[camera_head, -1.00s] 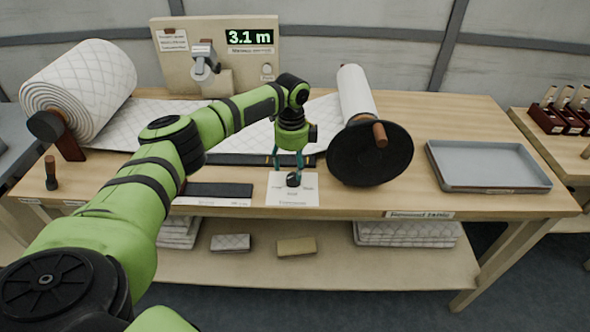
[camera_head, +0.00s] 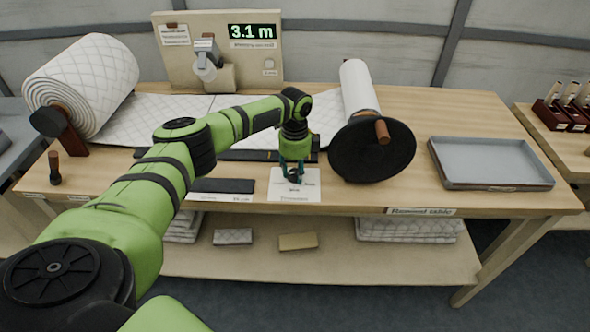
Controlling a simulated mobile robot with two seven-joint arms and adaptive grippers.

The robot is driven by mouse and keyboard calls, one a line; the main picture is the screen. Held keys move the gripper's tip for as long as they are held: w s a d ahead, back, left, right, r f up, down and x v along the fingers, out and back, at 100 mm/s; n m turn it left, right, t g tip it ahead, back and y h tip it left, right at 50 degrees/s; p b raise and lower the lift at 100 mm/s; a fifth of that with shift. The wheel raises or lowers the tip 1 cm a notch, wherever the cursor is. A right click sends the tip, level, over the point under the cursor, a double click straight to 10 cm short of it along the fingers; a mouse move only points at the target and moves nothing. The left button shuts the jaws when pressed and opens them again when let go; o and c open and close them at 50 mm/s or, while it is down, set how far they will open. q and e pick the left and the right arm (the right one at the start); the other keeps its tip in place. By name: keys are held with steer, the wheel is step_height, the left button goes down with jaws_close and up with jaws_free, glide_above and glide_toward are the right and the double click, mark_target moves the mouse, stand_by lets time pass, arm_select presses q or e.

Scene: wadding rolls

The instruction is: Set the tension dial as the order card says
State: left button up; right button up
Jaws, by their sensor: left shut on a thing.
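The tension dial is a small black knob (camera_head: 295,179) on a white marked plate (camera_head: 296,193) near the table's front edge. My left gripper (camera_head: 293,172) points down over the plate and is shut on the dial; its fingers and arm partly hide it. The dial's pointer and the plate's marks are too small to read. A white card (camera_head: 174,34) with small print is fixed to the back board at upper left; I cannot tell whether it is the order card. My right gripper does not show.
A wadding roll (camera_head: 85,85) stands at left, with its sheet (camera_head: 165,120) across the table. A take-up roll with a black disc and crank (camera_head: 372,148) is close right of my gripper. A grey tray (camera_head: 490,162) lies at right. The display (camera_head: 252,31) reads 3.1 m.

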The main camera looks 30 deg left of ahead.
mark_target(295, 172)
arm_select(q)
steer(key=shift+n+p, duration=0.3)
steer(key=shift+n, duration=0.1)
steer(key=n+p, duration=0.2)
steer(key=n, duration=0.1)
steer(key=shift+r+n, duration=0.1)
steer(key=shift+n, duration=0.3)
steer(key=n+p, duration=0.1)
steer(key=n, duration=0.2)
steer(key=shift+n+p, duration=0.3)
steer(key=shift+p, duration=0.1)
steer(key=shift+n+p, duration=0.6)
steer(key=shift+n, duration=1.3)
steer(key=o, duration=1.2)
steer(key=shift+c, duration=0.2)
step_height(295, 172, up, 12)
